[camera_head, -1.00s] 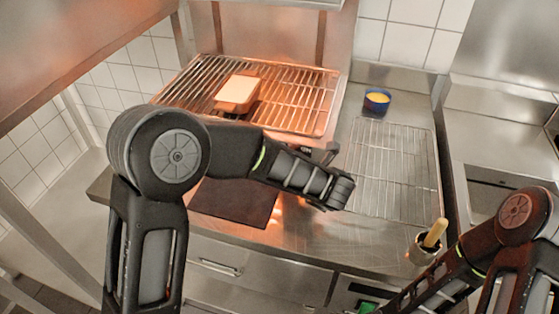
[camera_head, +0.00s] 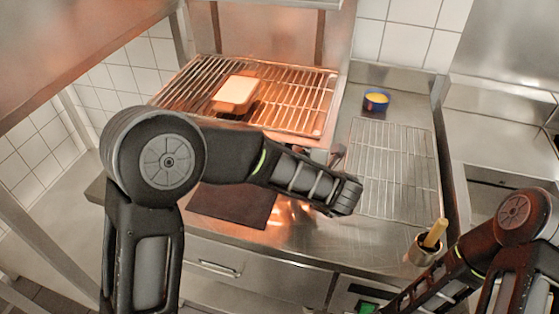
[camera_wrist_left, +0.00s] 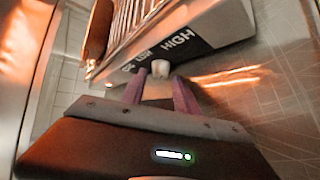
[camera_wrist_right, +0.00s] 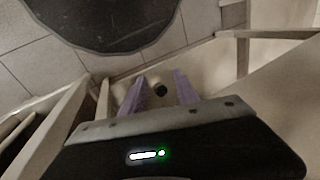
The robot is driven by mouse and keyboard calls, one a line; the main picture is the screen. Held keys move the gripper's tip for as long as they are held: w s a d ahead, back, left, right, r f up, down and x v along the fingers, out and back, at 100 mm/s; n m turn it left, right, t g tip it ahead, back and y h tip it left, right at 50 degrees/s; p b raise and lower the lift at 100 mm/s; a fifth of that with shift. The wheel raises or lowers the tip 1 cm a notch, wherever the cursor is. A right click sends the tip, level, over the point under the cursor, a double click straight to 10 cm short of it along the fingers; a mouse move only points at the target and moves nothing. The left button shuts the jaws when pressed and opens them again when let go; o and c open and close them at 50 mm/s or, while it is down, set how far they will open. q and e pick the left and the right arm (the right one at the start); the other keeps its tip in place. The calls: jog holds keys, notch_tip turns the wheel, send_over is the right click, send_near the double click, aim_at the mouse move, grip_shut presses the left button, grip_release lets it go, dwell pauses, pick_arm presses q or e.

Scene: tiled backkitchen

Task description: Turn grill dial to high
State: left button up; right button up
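The grill (camera_head: 320,120) stands at the back of the counter, with a pale slab (camera_head: 237,93) on its glowing rack. In the left wrist view, the grill's dark front panel (camera_wrist_left: 215,38) carries the labels LOW and HIGH, with a less legible label to their left. A small whitish dial (camera_wrist_left: 160,67) sits below the labels. My left gripper (camera_wrist_left: 158,80) is open, its purple fingertips just short of the dial, one to each side; contact cannot be told. In the head view my forearm hides the dial. My right gripper (camera_wrist_right: 158,83) is open and empty, away from the grill.
A dark mat (camera_head: 235,203) lies before the grill.

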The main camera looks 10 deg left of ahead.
pick_arm(q)
jog(key=v, duration=0.5)
jog(key=shift+s+d+b, duration=0.1)
jog(key=shift+s+b, duration=0.1)
jog(key=shift+b, duration=0.15)
